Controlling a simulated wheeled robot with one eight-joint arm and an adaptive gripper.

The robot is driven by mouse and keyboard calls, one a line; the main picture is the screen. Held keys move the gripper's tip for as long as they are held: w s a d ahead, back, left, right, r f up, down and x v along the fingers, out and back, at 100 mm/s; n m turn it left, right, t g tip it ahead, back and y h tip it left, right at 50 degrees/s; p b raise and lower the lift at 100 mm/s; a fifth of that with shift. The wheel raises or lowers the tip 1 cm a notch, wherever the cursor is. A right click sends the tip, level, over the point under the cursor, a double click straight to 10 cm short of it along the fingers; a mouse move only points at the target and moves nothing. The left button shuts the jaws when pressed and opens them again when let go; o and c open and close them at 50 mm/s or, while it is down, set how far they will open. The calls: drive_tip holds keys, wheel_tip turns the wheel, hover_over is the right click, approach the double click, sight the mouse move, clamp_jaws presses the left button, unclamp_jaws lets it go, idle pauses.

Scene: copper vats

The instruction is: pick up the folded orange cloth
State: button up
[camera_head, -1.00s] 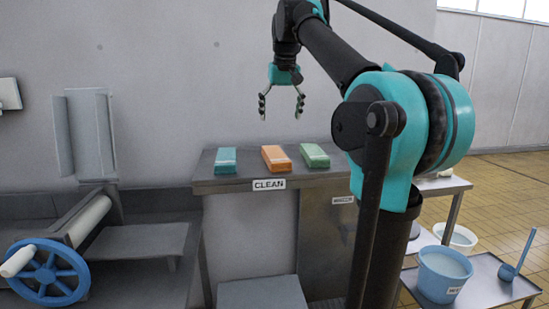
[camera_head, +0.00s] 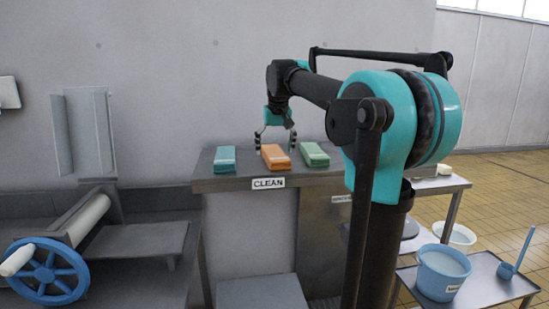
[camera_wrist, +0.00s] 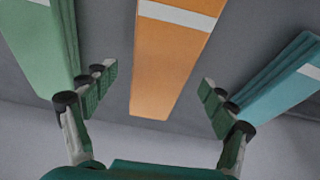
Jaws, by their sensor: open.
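The folded orange cloth (camera_head: 275,157) lies on the grey counter between a teal cloth and a green cloth. It also shows in the wrist view (camera_wrist: 170,65), with a pale band across it. My gripper (camera_head: 274,148) is open and empty, just above and behind the orange cloth in the head view. In the wrist view my gripper's fingers (camera_wrist: 152,90) are spread wide, one to each side of the orange cloth's near end. The exact height of the fingertips above the cloth is hard to tell.
The teal cloth (camera_head: 225,159) and the green cloth (camera_head: 314,154) lie close on either side. A CLEAN label (camera_head: 268,183) marks the counter's (camera_head: 240,182) front edge. The wall (camera_head: 200,80) stands behind it. A blue bucket (camera_head: 442,272) stands on a low shelf at right.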

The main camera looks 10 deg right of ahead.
drive_tip(key=shift+w+f, duration=0.1)
drive_tip(key=shift+f, duration=0.4)
drive_tip(key=c, duration=1.4)
drive_tip(key=shift+r, duration=0.2)
